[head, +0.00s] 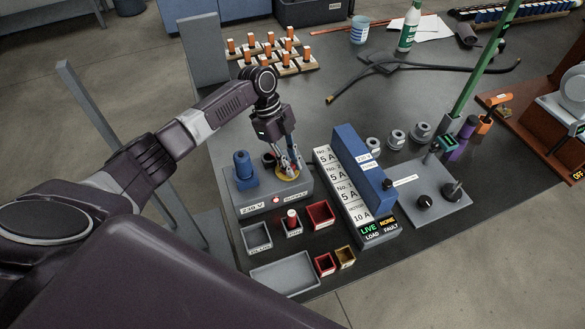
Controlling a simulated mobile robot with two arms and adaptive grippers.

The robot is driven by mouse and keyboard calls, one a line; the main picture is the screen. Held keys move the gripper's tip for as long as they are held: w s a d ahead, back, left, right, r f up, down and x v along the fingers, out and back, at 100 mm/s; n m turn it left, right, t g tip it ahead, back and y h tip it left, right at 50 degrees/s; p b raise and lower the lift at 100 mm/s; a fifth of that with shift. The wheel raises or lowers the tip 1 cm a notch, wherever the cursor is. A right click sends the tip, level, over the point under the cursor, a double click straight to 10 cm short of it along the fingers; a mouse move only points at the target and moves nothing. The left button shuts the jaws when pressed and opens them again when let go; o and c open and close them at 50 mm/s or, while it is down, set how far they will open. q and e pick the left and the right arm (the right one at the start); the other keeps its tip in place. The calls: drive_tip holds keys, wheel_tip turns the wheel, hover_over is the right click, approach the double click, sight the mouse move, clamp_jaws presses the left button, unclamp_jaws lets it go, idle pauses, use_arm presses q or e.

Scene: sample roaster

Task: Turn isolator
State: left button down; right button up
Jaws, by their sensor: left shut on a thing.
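The isolator (287,175) shows as a yellow disc on top of a grey supply box (275,203) marked "230 V" and "SUPPLY". My left gripper (288,168) points down over the yellow disc, its fingers shut on the isolator's handle. The fingers hide most of the handle, so I cannot tell its exact angle. A small red lamp shows on the box front. A blue plug-like part (243,166) stands on the box left of my gripper. My right gripper is not in view.
A white fuse strip with a blue cover (362,165) stands right of the box; its display (378,231) reads "LIVE" and "NONE". Small trays, including a grey one (285,274), lie in front. Wooden blocks (278,52) and a black cable (385,67) lie behind.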

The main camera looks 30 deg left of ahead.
use_arm(q)
drive_tip(key=m+b, duration=0.1)
drive_tip(key=m, duration=0.1)
drive_tip(key=m+g+b, duration=0.1)
drive_tip(key=m, duration=0.1)
drive_tip(key=shift+s+a+y, duration=0.15)
drive_tip(key=shift+y, duration=0.15)
drive_tip(key=shift+s+m+g+y+b, duration=0.15)
drive_tip(key=shift+m+g+y+b, duration=0.15)
drive_tip(key=shift+m+g+b, duration=0.5)
drive_tip(key=shift+a+m+t, duration=0.1)
drive_tip(key=shift+m+t, duration=0.2)
drive_tip(key=shift+r, duration=0.1)
drive_tip(key=c, duration=1.9)
unclamp_jaws()
drive_tip(key=shift+s, duration=0.1)
drive_tip(key=v, duration=1.2)
